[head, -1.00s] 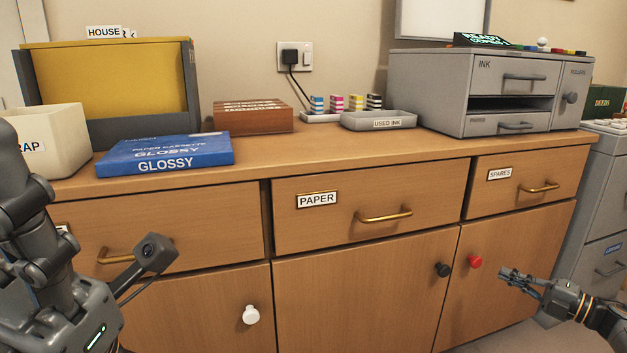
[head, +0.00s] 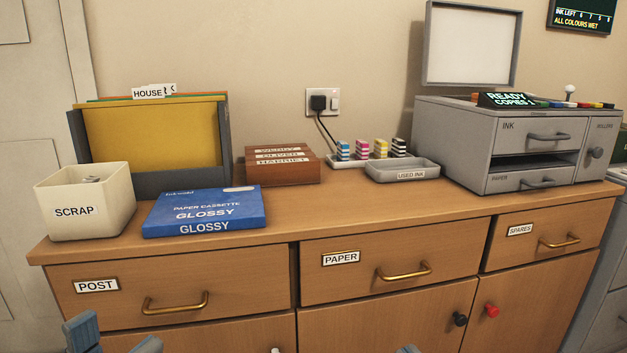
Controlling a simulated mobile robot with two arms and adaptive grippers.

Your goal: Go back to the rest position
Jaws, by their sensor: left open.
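My left gripper (head: 114,338) shows at the bottom left edge. Its two blue-grey fingertips stand apart with nothing seen between them, in front of the cabinet below the POST drawer (head: 170,290). The rest of that arm is below the frame. A small blue-grey tip (head: 407,349) just shows at the bottom edge, right of the middle. It looks like part of my right gripper, but too little shows to tell its state.
The wooden cabinet (head: 390,214) carries a SCRAP bin (head: 110,222), a blue GLOSSY cassette (head: 203,211), a file holder (head: 150,135), a brown box (head: 282,163), a USED INK tray (head: 402,171) and a grey printer (head: 500,148). The three labelled drawers look shut.

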